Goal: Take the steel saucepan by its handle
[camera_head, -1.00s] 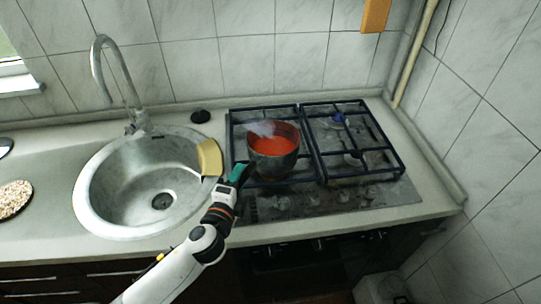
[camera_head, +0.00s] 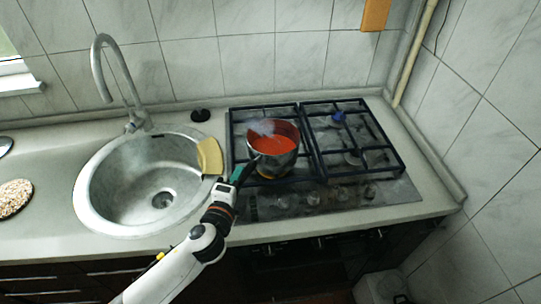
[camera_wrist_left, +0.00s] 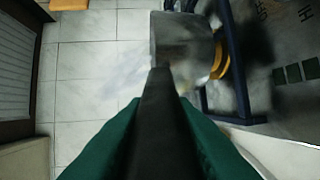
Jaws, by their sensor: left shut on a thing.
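The steel saucepan (camera_head: 272,165), filled with red liquid, is over the left front burner. White vapour hangs over its rim. It looks slightly tilted and a little above the grate. Its black handle (camera_head: 250,168) points to the front left, toward my left gripper (camera_head: 240,175). In the left wrist view the dark handle (camera_wrist_left: 160,105) runs between the green fingers of my left gripper (camera_wrist_left: 160,130), which is shut on it. The pan's steel side (camera_wrist_left: 183,42) shows beyond. My right gripper is not in view.
The gas hob (camera_head: 330,195) has black grates. A yellow-orange ring (camera_head: 270,178) shows beneath the pan. A yellow sponge-like block (camera_head: 210,157) stands at the right rim of the round sink (camera_head: 95,205). The right grate has no pot on it. A tiled wall is behind.

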